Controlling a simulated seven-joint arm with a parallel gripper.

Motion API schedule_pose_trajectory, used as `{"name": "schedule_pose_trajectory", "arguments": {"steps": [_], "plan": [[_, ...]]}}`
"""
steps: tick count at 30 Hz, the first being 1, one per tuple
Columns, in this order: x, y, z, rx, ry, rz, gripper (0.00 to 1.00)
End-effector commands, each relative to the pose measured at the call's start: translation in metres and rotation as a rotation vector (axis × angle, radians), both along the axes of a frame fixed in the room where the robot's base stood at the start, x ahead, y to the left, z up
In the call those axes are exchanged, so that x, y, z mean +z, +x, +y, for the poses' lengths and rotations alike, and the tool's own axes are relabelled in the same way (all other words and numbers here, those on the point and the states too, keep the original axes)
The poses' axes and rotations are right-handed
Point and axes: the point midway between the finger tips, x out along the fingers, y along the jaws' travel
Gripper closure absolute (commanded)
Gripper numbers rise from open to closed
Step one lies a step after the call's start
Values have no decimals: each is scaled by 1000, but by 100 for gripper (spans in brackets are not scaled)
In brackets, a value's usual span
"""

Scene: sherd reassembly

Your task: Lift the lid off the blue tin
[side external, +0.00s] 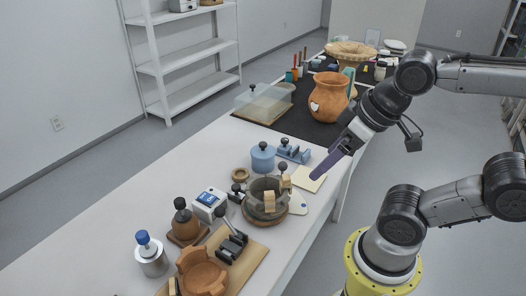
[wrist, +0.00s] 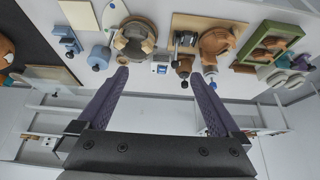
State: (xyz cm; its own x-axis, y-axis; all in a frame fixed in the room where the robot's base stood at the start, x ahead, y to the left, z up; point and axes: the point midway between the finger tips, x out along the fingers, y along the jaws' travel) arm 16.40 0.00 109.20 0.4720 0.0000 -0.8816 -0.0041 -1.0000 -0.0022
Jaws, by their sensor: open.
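The blue tin (side external: 262,161) stands upright on the white table, with its lid on and a dark knob (side external: 263,145) on top. It also shows in the wrist view (wrist: 98,55), left of my left finger. My gripper (side external: 316,176) is to the right of the tin in the side view, in the air near a pale square sheet, apart from the tin. In the wrist view my gripper (wrist: 160,76) has its two purple fingers wide apart with nothing between them.
A blue-grey device (side external: 293,151) stands just behind the tin. A round vessel with clamped blocks (side external: 265,208) stands close in front. A small brown ring (side external: 240,174) and a white scale-like box (side external: 208,204) are nearby. A large orange pot (side external: 329,97) stands farther back.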

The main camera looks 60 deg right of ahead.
Motion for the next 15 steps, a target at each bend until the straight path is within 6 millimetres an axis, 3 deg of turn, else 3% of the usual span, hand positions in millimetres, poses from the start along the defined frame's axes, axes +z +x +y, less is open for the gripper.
{"name": "schedule_pose_trajectory", "arguments": {"steps": [3,7,11,15], "plan": [[0,-2,0,-48,26,12,0],[34,14,0,-145,80,-27,0],[66,47,-5,-263,130,-20,0],[92,94,-19,-404,175,13,0]]}}
